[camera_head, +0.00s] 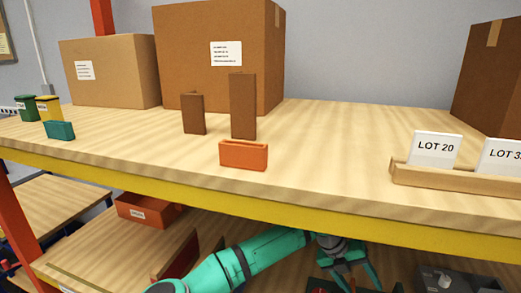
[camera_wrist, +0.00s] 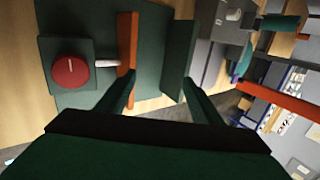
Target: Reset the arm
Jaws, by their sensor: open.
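My gripper (camera_head: 350,272) shows at the bottom of the head view, below the yellow front edge of the upper shelf, at the end of my green arm. In the wrist view my gripper (camera_wrist: 158,84) is open, its two dark green fingers spread apart with nothing held between them. Beyond the fingers lies a dark green panel (camera_wrist: 75,20). A red round knob (camera_wrist: 70,71) on a dark green square base is left of the fingers. An orange strip (camera_wrist: 127,30) and a short pale rod (camera_wrist: 105,63) are near the left finger.
The upper wooden shelf (camera_head: 330,150) above my arm holds large cartons (camera_head: 215,80), two brown upright blocks (camera_head: 243,105), an orange bin (camera_head: 243,155) and a LOT 20 card (camera_head: 435,149). An orange box (camera_head: 150,210) stands on the lower shelf at left. Dark equipment (camera_head: 450,280) is at lower right.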

